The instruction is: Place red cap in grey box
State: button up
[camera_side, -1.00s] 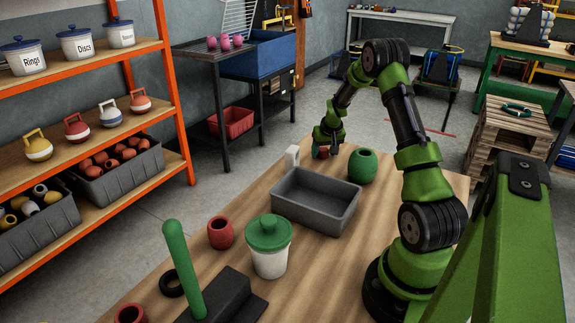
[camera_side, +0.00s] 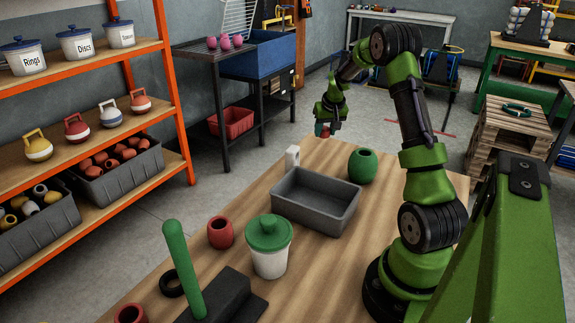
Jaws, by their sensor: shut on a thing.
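My gripper (camera_side: 325,124) is above the far end of the table, behind the grey box. It is shut on a small red thing, the red cap (camera_side: 322,130), which hangs clear of the tabletop. The fingers and much of the cap are too small to make out in detail. The grey box (camera_side: 292,210) is an open, empty rectangular tray on the middle of the wooden table.
A green barrel-shaped pot (camera_side: 362,166) stands by the box's far right corner. A white block (camera_side: 292,157) stands behind its left corner. A green-lidded white tub (camera_side: 269,247), a red pot (camera_side: 221,232) and a green post (camera_side: 183,267) are in front.

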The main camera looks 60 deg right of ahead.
notch_tip(320, 180, up, 4)
jog(key=shift+f, duration=0.25)
jog(key=s+a+r+n, duration=0.1)
jog(key=s+a+r, duration=0.1)
jog(key=a, duration=0.2)
jog(key=n+y, duration=0.6)
jog(key=n, duration=1)
send_over(319, 209)
notch_tip(319, 209, down, 4)
notch_tip(319, 209, down, 9)
jog(key=shift+r, duration=0.1)
jog(key=o, duration=1)
jog(key=shift+f, duration=0.2)
jog(key=shift+o, duration=0.2)
